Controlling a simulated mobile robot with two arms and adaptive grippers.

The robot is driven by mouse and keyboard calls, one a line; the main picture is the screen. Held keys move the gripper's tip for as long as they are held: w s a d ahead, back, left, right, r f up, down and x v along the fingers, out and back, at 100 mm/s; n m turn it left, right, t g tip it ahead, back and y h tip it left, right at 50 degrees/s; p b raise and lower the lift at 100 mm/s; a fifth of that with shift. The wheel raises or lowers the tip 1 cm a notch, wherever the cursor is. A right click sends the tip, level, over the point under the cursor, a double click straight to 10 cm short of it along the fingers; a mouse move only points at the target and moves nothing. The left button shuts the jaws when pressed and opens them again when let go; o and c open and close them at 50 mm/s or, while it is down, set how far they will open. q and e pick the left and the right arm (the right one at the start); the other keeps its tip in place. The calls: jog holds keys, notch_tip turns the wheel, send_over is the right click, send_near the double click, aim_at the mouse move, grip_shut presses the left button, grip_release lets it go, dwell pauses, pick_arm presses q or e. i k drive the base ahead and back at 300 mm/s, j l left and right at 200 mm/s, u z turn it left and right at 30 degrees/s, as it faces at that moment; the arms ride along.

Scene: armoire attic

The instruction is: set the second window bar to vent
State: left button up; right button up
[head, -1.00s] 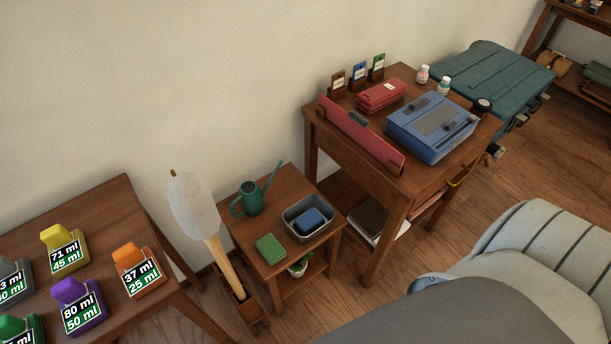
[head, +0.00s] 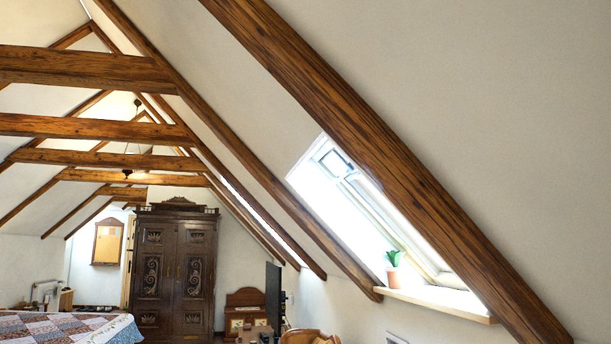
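A roof window (head: 372,205) is set in the sloping ceiling at the right of the head view, partly covered by a thick wooden beam. Bright light washes out much of its glass. A small framed part (head: 335,163) shows near its upper end; I cannot tell whether it is a window bar or how it is set. A narrow bright strip (head: 245,205) farther along the slope may be another window; no bar can be made out on it. Neither of my grippers is in view.
A potted plant (head: 393,268) stands on the white window sill (head: 440,298). Wooden beams (head: 400,180) cross the slope. A dark carved armoire (head: 174,268) stands at the back. A bed with a patchwork quilt (head: 65,328) is at the lower left. The floor is hardly visible.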

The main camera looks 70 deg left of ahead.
aim_at(336, 164)
jog(key=u, duration=2.1)
jog(key=z, duration=0.5)
jog(key=i+j, duration=0.05)
